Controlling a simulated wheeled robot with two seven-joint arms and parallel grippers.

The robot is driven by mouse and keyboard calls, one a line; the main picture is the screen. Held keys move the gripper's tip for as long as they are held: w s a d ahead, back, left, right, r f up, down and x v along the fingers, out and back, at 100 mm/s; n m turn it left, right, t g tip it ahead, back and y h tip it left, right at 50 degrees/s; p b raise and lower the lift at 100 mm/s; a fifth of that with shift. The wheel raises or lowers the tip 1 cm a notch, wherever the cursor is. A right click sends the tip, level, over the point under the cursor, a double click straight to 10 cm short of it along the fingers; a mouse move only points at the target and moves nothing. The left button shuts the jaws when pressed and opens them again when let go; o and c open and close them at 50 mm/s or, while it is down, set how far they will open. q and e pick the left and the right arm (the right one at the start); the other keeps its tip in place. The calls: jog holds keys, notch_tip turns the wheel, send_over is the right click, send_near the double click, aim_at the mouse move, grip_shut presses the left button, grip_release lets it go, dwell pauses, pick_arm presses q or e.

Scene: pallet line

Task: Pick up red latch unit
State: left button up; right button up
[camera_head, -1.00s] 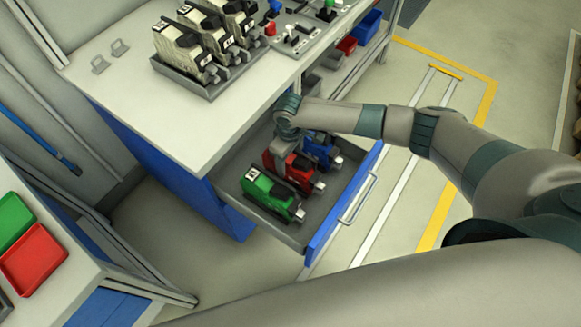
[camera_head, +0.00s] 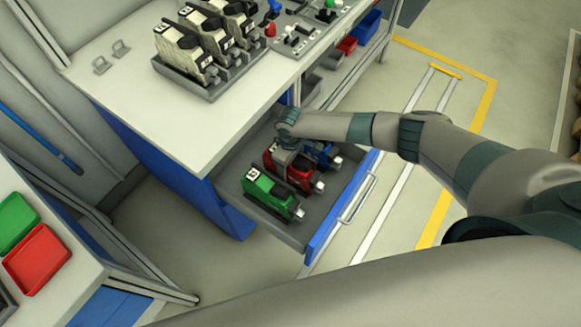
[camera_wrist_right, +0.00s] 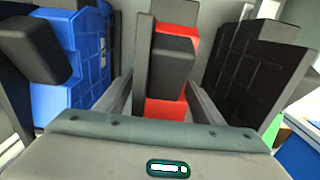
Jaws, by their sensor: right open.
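The red latch unit (camera_head: 296,177) sits upright in the open drawer, between the green unit (camera_head: 268,195) and the blue unit (camera_head: 322,156). My right gripper (camera_head: 281,160) points down over the red unit's rear part and hides some of it. In the right wrist view, the red unit (camera_wrist_right: 166,108) with its dark block lies between the two fingers of my open right gripper (camera_wrist_right: 163,92). The blue unit (camera_wrist_right: 70,65) is on the left there, and a dark-sided unit (camera_wrist_right: 252,72) is on the right. Contact cannot be told. My left gripper is out of view.
The drawer's blue front (camera_head: 335,215) with its handle stands at its outer side. The worktop (camera_head: 150,100) overhangs the drawer's rear and bears a grey tray (camera_head: 205,88) of pale units. Red and green trays (camera_head: 37,258) lie on a bench at the left.

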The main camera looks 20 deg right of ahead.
jog(key=c, duration=1.4)
jog(key=shift+r, duration=0.1)
notch_tip(320, 180, up, 10)
jog(key=shift+f+b, duration=0.1)
jog(key=shift+b, duration=0.55)
notch_tip(320, 180, up, 7)
jog(key=p, duration=0.8)
